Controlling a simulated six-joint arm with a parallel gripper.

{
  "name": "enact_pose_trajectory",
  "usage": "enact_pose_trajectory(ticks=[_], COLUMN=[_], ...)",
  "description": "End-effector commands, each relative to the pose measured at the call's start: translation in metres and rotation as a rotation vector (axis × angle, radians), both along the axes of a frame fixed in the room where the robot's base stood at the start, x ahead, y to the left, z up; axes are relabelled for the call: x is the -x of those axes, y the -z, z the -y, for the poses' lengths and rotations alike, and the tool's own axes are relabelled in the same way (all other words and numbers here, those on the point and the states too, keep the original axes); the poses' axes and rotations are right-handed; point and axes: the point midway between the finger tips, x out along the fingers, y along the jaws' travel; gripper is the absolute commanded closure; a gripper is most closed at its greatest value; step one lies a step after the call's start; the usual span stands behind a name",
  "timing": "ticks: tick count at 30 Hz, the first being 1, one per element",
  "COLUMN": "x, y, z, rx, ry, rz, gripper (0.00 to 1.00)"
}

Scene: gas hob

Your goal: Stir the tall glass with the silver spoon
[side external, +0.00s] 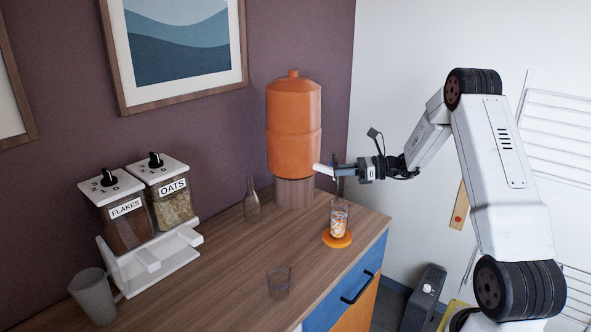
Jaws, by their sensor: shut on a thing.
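The tall glass (339,217) stands upright on a round orange coaster (337,240) near the counter's right edge. It holds pale and orange bits in its lower part. My gripper (335,172) is just above the glass, reaching in from the right. It is shut on the spoon (336,158), whose thin, dark-looking handle stands roughly upright at the fingertips. The spoon's lower part runs down toward the glass mouth. I cannot tell how deep its tip is, or whether it touches the glass.
An orange dispenser (293,130) stands close behind my gripper on a wooden base. A clear bottle (252,203) is left of it. A short glass (279,281) stands near the front edge. Flakes and oats dispensers (148,205) and a grey mug (93,297) are left. Mid-counter is clear.

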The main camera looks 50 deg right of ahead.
Motion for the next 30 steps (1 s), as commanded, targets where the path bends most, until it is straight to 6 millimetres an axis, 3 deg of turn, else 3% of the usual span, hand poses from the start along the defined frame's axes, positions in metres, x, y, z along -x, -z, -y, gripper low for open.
enact_pose_trajectory(ticks=[30], x=[0.006], y=[0.057], z=[0.005], rx=[0.0], ry=[0.001], rz=[0.001], gripper=[1.0])
